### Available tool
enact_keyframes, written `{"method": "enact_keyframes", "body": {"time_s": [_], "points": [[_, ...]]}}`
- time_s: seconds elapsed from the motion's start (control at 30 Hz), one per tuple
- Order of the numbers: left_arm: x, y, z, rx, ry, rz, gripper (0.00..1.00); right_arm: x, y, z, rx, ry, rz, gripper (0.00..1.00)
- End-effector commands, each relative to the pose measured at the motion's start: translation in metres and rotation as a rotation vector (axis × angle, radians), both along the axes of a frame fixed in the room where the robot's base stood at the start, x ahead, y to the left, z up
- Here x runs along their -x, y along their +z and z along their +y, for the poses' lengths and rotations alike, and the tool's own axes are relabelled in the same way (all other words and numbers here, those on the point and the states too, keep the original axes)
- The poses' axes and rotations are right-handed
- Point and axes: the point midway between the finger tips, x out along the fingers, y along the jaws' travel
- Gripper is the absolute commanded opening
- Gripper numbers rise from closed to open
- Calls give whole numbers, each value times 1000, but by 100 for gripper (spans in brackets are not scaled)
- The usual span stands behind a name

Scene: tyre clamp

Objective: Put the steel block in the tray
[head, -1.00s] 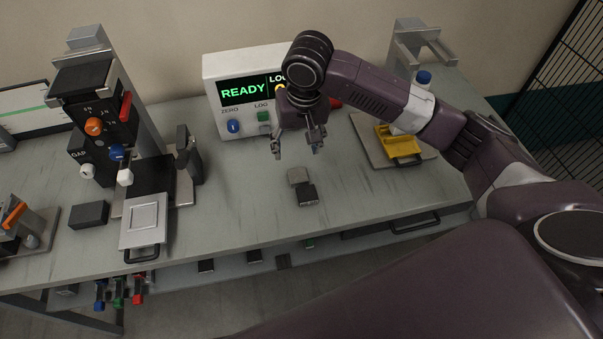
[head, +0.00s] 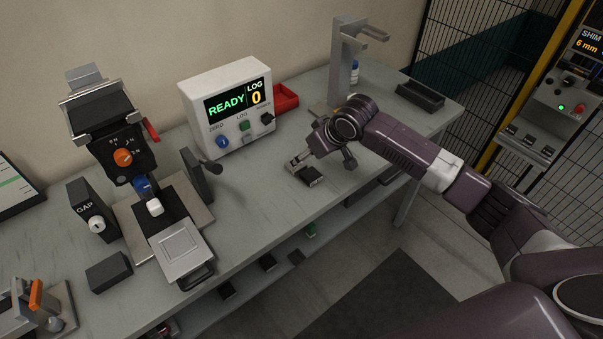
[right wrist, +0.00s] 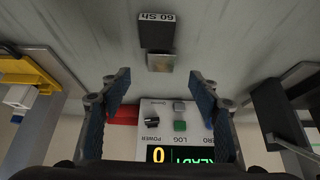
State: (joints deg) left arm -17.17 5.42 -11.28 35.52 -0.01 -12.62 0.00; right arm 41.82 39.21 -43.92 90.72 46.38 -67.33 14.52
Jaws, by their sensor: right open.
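The steel block (head: 297,159) is a small light-grey block on the bench. It lies end to end with a black block (head: 313,176) with a pale label. In the right wrist view the steel block (right wrist: 160,61) sits against the black block, marked "60 Sh" (right wrist: 156,35). My right gripper (right wrist: 160,97) is open and empty, and the steel block shows beyond and between its fingertips. In the head view this gripper (head: 322,148) is just above the blocks and partly covers them. A red tray (head: 285,98) is behind, beside the display box. My left gripper is out of view.
The display box (head: 228,104) reads READY and LOG 0. A press-like stand with an orange knob (head: 123,157) and a silver plate (head: 181,249) is on the left. A grey stand (head: 346,65) and black tray (head: 421,97) are at the back right. The bench front is mostly clear.

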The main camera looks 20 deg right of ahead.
Motion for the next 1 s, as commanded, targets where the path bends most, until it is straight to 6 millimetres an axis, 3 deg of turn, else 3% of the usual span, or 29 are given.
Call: {"method": "enact_keyframes", "body": {"time_s": [0.3, 0.7, 1.0], "points": [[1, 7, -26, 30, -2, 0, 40, -13, -21, 7, 0, 1, 3, 57], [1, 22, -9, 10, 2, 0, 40, -34, -54, 19, 0, 0, 4, 57], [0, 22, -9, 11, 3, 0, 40, -39, -62, 20, 1, 0, 2, 57]]}}
